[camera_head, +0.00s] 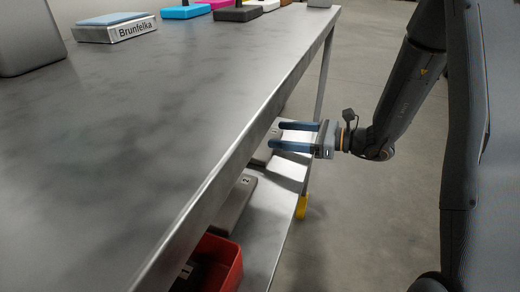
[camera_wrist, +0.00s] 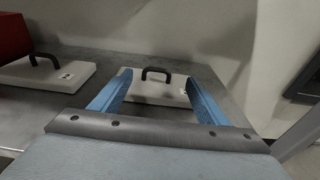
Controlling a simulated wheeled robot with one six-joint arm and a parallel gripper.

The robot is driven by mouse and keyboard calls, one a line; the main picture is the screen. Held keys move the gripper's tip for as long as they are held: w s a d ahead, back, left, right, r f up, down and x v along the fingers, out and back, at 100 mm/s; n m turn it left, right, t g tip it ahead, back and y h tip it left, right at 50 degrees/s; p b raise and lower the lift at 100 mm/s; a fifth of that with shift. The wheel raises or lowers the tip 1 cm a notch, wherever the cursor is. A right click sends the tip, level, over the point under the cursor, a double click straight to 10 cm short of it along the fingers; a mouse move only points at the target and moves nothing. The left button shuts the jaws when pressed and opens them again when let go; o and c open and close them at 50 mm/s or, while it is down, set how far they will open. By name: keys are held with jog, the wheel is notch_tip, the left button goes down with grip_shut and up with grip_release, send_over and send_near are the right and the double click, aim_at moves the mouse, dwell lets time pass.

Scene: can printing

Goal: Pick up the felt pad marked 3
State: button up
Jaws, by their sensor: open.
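A pale felt pad (camera_wrist: 150,90) with a dark arched handle (camera_wrist: 157,72) lies on the lower shelf in the wrist view, between and beyond my fingers. Its label (camera_wrist: 182,91) is too small and partly hidden to read. In the head view this pad (camera_head: 289,167) shows partly behind my gripper (camera_head: 278,136). My gripper is open and empty, its two blue fingers pointing in over the lower shelf; it also shows in the wrist view (camera_wrist: 158,77). The handle appears in the gap between the fingers, and I see no contact.
A similar pad marked 2 (camera_head: 235,204) lies beside it, also in the wrist view (camera_wrist: 40,73). A red bin (camera_head: 224,268) stands nearer on the lower shelf (camera_head: 262,247). The metal tabletop (camera_head: 130,140) overhangs the shelf. Floor to the right is clear.

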jog(key=b+x, duration=0.1)
jog(key=x, duration=0.2)
jog(key=b+x, duration=0.1)
jog(key=x, duration=0.3)
jog(key=shift+s+a+f, duration=0.1)
jog(key=shift+s+a, duration=0.05)
jog(key=shift+a, duration=0.15)
jog(key=shift+c, duration=0.5)
jog(key=c, duration=1)
